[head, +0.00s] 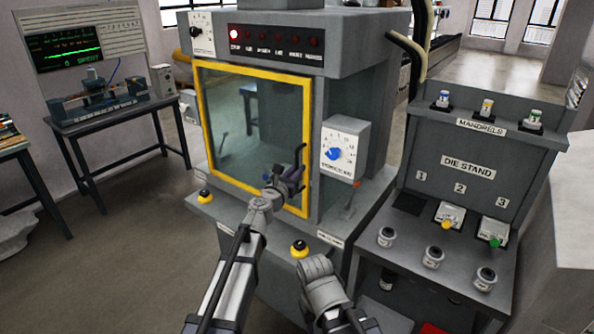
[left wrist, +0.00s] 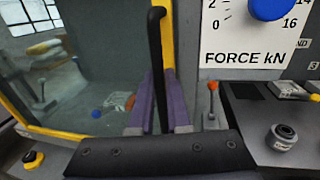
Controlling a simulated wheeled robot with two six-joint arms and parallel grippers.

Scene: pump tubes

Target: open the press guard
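The press guard is a glass door in a yellow frame (head: 200,115) on the front of the grey press, and it looks shut. Its black upright handle (head: 304,140) is at the right side of the frame. In the left wrist view the handle (left wrist: 156,50) runs down between the two purple fingers of my left gripper (left wrist: 160,100). The fingers lie close on both sides of it and look shut on it. In the head view my left gripper (head: 292,178) is at the lower part of the handle. My right gripper does not show.
A force dial (head: 345,150) and a small orange-tipped lever (head: 351,200) are just right of the guard. Yellow-black buttons (head: 299,249) sit on the press ledge. The die stand (head: 468,175) is at the right. Floor is clear at the left front.

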